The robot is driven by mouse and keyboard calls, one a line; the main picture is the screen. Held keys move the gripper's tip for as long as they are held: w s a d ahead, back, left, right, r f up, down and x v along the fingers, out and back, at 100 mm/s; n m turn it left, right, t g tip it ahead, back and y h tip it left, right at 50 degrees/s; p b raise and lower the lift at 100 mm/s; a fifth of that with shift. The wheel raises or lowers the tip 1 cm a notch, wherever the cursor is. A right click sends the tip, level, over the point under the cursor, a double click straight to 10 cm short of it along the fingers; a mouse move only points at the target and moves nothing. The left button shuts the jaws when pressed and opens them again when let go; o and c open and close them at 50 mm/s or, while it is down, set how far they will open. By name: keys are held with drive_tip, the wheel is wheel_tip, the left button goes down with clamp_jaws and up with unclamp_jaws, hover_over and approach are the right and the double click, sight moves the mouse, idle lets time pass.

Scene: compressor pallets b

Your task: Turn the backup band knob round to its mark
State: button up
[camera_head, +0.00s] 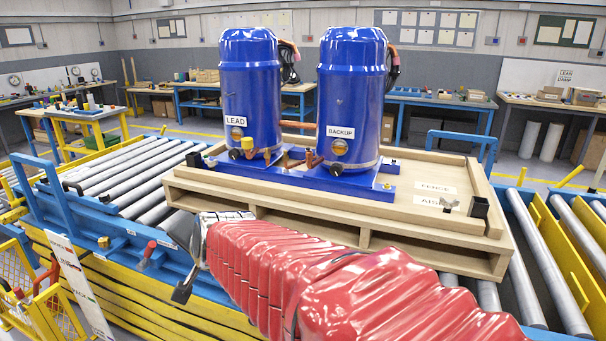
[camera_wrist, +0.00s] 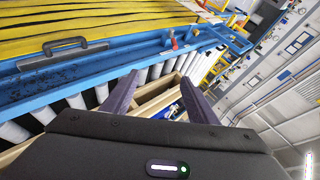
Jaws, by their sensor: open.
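The blue compressor labelled BACKUP (camera_head: 352,95) stands upright on the pallet (camera_head: 400,215), right of the blue compressor labelled LEAD (camera_head: 249,85). A small round orange fitting (camera_head: 339,147) shows low on the BACKUP compressor's front. I cannot tell whether it is the band knob, and no mark is readable. My gripper (camera_wrist: 160,78) is open in the wrist view, its two dark fingers spread apart with nothing held. It is turned away from the compressors' fronts, over the conveyor side. In the head view my red-sleeved arm reaches left in front of the pallet.
Roller conveyor (camera_head: 135,180) runs left of the pallet, with more rollers right. A blue rail with a dark handle (camera_wrist: 65,48) and yellow slats (camera_wrist: 95,20) lie near my gripper. A red-handled lever (camera_head: 148,250) stands on the conveyor's front edge. Workbenches (camera_head: 440,100) stand behind.

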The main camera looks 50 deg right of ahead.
drive_tip(key=w+d+m+t+h, duration=0.2)
drive_tip(key=w+d+m+h, duration=0.1)
drive_tip(key=w+d+m, duration=0.75)
drive_tip(key=m+g+h, duration=0.5)
drive_tip(key=m+h, duration=0.7)
drive_tip(key=m, duration=1)
approach(335, 171)
drive_tip(key=v, duration=0.5)
drive_tip(key=shift+s+a, duration=0.1)
drive_tip(key=shift+a, duration=0.05)
drive_tip(key=x, duration=1.3)
drive_tip(key=shift+d, duration=0.35)
drive_tip(key=shift+c, duration=0.3)
